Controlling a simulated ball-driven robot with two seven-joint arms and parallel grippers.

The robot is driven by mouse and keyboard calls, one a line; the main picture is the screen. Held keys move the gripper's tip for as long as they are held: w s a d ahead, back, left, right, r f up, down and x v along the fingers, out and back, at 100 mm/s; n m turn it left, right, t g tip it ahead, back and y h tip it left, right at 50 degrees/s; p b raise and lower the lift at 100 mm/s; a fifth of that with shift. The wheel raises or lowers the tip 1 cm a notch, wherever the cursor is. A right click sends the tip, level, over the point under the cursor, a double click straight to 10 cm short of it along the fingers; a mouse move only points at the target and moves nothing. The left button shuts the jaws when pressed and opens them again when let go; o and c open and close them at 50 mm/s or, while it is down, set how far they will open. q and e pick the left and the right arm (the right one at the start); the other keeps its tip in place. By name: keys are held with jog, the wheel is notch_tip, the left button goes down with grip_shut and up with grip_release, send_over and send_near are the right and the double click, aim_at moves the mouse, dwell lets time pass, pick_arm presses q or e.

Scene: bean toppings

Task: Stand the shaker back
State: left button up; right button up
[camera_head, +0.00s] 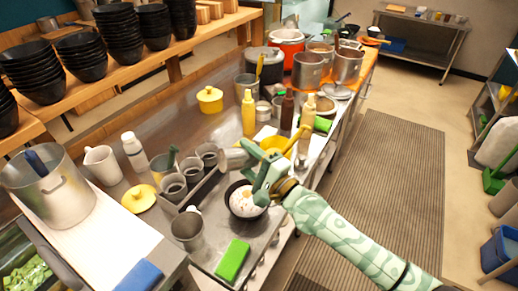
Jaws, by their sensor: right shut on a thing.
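My right gripper (258,172), pale green, comes in from the lower right above the steel counter. It is shut on a silver-grey shaker (235,158), which looks tilted toward the left and raised above the counter; the gripper hides part of it. Just below is a dark bowl (247,212) with white food and a small orange spot in it. My left gripper is not in view.
Grey cups (173,187) stand in a dark holder left of the bowl. A metal cup (188,229) and a green block (232,260) are in front. Yellow (248,115) and brown bottles (287,110) stand behind. A yellow lidded pot (210,99) has clear counter around it.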

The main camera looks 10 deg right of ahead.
jog(key=s+r+n+h+p, duration=0.1)
jog(key=n+h+p, duration=0.1)
jog(key=n+p, duration=0.4)
jog(key=s+d+r+n+g+h+p, duration=0.1)
jog(key=n+h+p, duration=0.1)
jog(key=n+p, duration=0.4)
jog(key=s+d+n+h+p, duration=0.1)
jog(key=n+h+p, duration=0.1)
jog(key=n+p, duration=0.4)
jog(key=shift+r+g+p, duration=0.4)
jog(key=shift+p, duration=1.5)
